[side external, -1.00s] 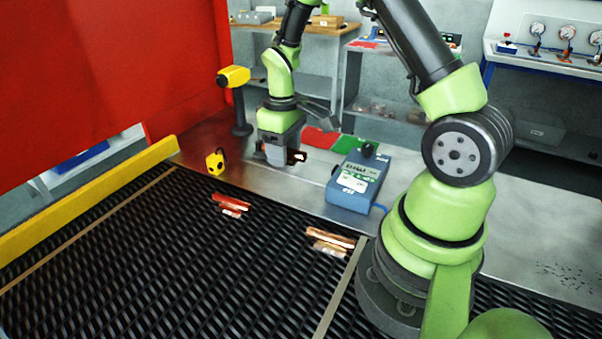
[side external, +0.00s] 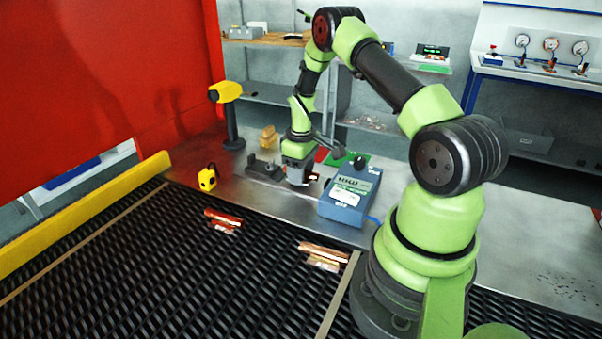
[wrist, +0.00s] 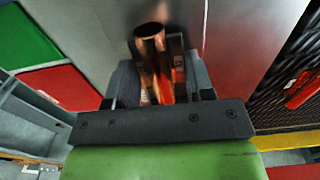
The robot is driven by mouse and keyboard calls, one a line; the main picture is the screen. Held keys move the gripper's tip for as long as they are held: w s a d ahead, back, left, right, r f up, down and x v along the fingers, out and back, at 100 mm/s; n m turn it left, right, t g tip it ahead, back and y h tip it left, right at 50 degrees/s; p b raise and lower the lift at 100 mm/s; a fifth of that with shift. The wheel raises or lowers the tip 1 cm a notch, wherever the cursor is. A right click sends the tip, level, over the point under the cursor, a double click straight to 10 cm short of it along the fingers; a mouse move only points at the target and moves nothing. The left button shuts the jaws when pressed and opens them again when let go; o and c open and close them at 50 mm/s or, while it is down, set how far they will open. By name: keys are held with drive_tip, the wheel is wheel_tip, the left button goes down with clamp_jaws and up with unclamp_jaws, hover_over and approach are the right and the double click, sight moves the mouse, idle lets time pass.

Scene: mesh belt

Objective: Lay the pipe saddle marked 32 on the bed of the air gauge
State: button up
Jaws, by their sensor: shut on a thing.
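My gripper (side external: 298,181) is shut on a copper pipe saddle and is low over the steel bench, left of a blue instrument box. In the wrist view, the copper saddle (wrist: 152,55) sits between the fingers; no 32 marking can be read on it. The blue box (side external: 350,196) has a display and a black knob, and looks like the air gauge. A dark block fixture (side external: 264,168) stands on the bench left of my gripper. I cannot tell for sure which part is the gauge bed. The saddle is mostly hidden by my gripper in the side view.
Reddish pieces (side external: 223,220) and copper pieces (side external: 325,255) lie on the black mesh belt (side external: 150,275). The bench right of the blue box is clear.

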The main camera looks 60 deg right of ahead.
drive_tip(key=shift+f, duration=0.35)
drive_tip(key=shift+f, duration=0.1)
drive_tip(key=o, duration=1)
drive_tip(key=shift+o, duration=0.2)
